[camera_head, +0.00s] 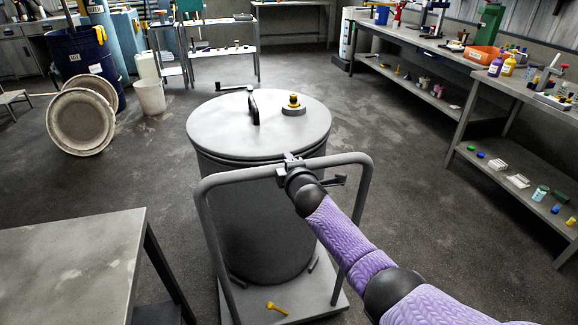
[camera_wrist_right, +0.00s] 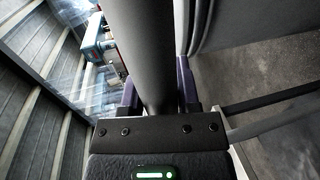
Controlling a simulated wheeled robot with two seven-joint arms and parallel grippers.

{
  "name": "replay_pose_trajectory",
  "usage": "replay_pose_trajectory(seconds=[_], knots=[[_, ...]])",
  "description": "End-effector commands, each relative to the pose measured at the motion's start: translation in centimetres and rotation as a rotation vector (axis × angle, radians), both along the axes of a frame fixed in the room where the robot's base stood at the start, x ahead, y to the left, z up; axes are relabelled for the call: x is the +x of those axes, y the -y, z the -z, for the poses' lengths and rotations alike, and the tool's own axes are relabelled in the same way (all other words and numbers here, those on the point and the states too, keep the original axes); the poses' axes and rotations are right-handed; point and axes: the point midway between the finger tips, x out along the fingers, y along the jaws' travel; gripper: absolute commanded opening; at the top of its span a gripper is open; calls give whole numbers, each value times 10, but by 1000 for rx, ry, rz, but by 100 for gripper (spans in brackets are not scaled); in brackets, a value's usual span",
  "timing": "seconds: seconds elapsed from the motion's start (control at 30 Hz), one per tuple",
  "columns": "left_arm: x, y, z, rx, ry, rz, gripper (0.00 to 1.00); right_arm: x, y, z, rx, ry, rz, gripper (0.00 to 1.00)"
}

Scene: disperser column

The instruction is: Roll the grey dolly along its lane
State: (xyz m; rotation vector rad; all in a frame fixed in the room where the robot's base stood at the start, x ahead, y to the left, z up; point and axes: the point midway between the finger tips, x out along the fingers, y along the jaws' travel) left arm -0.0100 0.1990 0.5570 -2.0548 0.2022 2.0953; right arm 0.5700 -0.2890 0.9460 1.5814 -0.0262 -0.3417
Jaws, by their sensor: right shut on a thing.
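The grey dolly stands on the floor in front of me; its tubular handle (camera_head: 235,176) arches up at the near side and its flat deck (camera_head: 325,303) shows at the bottom. A large grey lidded drum (camera_head: 262,215) stands upright on the deck. My right gripper (camera_head: 292,163) is shut on the handle's top bar, right of its middle. In the right wrist view the handle bar (camera_wrist_right: 148,50) runs between the two fingers of the gripper (camera_wrist_right: 158,95). My left gripper is not in view.
A grey table (camera_head: 75,265) stands close at the left. Workbenches (camera_head: 480,85) with bottles and tools line the right. Beyond the drum, open floor (camera_head: 375,120) reaches back to a small shelf. A white bucket (camera_head: 150,97) and leaning round lids (camera_head: 80,122) stand at the left. A yellow tool (camera_head: 275,307) lies on the deck.

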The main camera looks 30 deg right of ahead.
Motion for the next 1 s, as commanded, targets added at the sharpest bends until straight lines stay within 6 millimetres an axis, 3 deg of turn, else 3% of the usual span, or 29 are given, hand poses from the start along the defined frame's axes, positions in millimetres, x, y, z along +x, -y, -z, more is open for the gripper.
replay_pose_trajectory(seconds=[0.13,0.17,0.3,0.33,0.67,1.0], knots=[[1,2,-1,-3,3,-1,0,1,-1,-5,-1,11,-3,0],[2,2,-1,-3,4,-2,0,1,-1,-5,-1,11,-3,43],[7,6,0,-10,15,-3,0,1,0,-4,-1,9,-2,72],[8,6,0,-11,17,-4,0,1,0,-4,-1,8,-1,76],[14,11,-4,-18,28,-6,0,-4,-1,-5,0,4,0,76],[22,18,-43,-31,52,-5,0,-65,-16,-20,0,4,-2,76]])
